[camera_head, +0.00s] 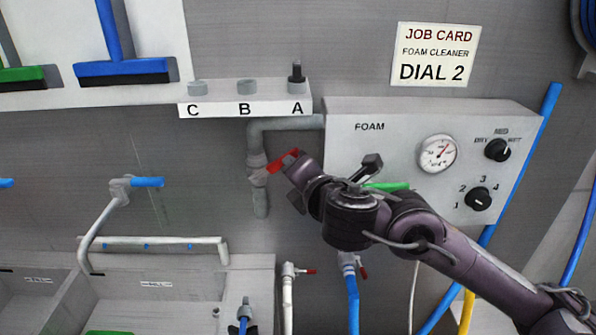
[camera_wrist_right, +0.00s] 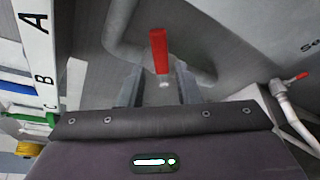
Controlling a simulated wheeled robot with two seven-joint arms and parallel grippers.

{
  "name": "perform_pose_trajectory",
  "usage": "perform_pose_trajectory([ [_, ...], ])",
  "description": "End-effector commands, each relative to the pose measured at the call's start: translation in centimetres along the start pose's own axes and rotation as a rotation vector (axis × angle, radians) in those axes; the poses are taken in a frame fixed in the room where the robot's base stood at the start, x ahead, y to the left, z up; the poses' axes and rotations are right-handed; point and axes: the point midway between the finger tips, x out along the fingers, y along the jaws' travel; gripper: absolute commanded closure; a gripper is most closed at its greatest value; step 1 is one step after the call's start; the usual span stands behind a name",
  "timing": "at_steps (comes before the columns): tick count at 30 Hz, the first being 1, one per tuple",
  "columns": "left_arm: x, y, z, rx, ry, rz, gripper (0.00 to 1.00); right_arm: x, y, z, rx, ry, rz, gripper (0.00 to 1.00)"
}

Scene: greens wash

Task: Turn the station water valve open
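The water valve has a red lever (camera_head: 279,163) and sits on the grey pipe (camera_head: 260,140) left of the foam box. The lever tilts up to the right in the head view. My right gripper (camera_head: 293,165) is at the lever's right end and partly hides it. In the right wrist view the red lever (camera_wrist_right: 158,50) stands between the two spread fingers of the right gripper (camera_wrist_right: 160,85), with space visible on both sides. Whether a finger touches it I cannot tell. My left gripper is not in view.
The foam box (camera_head: 400,125) with a gauge (camera_head: 438,153) and two black knobs is behind my right arm. A shelf (camera_head: 245,108) marked C, B, A is above the valve. Two small red-handled taps (camera_head: 288,285) (camera_head: 349,265) are below. A sink (camera_head: 150,300) is lower left.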

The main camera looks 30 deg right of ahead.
Motion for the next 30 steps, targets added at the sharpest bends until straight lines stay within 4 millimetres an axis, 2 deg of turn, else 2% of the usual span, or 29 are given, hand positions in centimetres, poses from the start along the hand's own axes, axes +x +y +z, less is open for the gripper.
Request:
perform_pose_trajectory([
  [1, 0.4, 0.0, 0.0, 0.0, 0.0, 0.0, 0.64, 0.1, -0.2, -0.4, 0.036, 0.009, 0.007, 0.77],
  [4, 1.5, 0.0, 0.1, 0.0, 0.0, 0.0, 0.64, 0.3, -0.3, -1.4, 0.196, 0.044, 0.036, 0.9],
  [6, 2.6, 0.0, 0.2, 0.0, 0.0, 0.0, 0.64, 0.6, -0.3, -2.3, 0.38, 0.086, 0.066, 0.99],
  [7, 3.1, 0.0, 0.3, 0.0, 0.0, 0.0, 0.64, 0.6, -0.3, -2.8, 0.473, 0.109, 0.078, 1.0],
  [13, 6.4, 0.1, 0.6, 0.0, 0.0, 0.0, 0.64, 0.9, -0.3, -4.7, 1.13, 0.284, 0.138, 1.0],
  [20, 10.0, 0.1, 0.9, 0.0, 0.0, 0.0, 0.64, 0.8, -1.2, -5.2, 1.862, 0.521, 0.14, 1.0],
  [26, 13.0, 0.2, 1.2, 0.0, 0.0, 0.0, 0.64, 0.6, -3.1, -4.9, 2.463, 0.77, 0.08, 1.0],
  [30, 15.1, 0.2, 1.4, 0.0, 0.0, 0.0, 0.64, 0.4, -5.2, -4.3, 2.855, 0.975, -0.001, 1.0],
])
